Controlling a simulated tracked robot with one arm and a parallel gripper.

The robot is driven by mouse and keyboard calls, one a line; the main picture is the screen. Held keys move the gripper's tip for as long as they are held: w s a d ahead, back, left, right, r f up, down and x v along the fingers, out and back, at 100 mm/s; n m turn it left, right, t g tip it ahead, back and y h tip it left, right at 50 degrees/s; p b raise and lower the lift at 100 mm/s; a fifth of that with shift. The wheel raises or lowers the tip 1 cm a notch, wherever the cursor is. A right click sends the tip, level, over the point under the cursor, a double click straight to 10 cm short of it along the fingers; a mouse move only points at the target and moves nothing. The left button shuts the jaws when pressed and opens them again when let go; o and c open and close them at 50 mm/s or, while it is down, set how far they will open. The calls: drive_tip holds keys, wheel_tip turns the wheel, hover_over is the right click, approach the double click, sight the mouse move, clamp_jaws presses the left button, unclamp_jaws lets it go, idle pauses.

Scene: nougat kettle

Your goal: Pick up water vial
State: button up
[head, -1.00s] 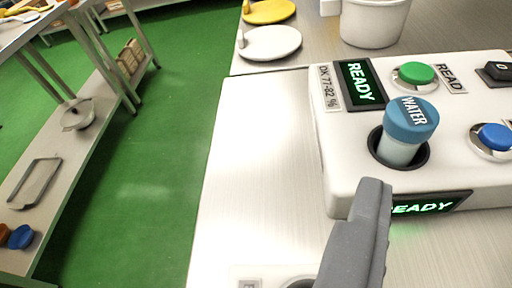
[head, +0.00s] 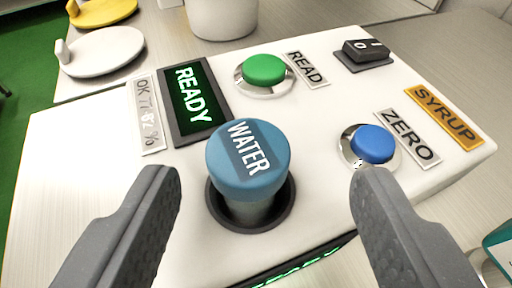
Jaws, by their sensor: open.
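The water vial (head: 248,165) has a blue cap marked WATER and stands upright in a dark round socket on a white instrument box (head: 330,75). Its lower part is hidden in the socket. My gripper (head: 265,190) is open, with one grey finger at the left and one at the right of the vial. The fingers are apart from the vial, and nothing is between them except the vial beyond.
The box carries a green READ button (head: 264,69), a blue ZERO button (head: 372,143) close to my right finger, a black switch (head: 366,50) and a READY screen (head: 195,100). A white pot (head: 222,18) and a white lid (head: 102,52) stand behind. A teal object (head: 500,245) is at the lower right edge.

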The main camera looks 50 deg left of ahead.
sight(254, 188)
drive_tip(key=x, duration=0.4)
drive_tip(key=shift+s+a+f, duration=0.15)
drive_tip(key=shift+a+f, duration=0.05)
drive_tip(key=shift+f, duration=0.1)
drive_tip(key=shift+w+a+f, duration=0.1)
drive_tip(key=shift+w+a, duration=0.1)
drive_tip(key=shift+w, duration=0.05)
drive_tip(key=c, duration=1.1)
drive_tip(key=shift+o, duration=0.2)
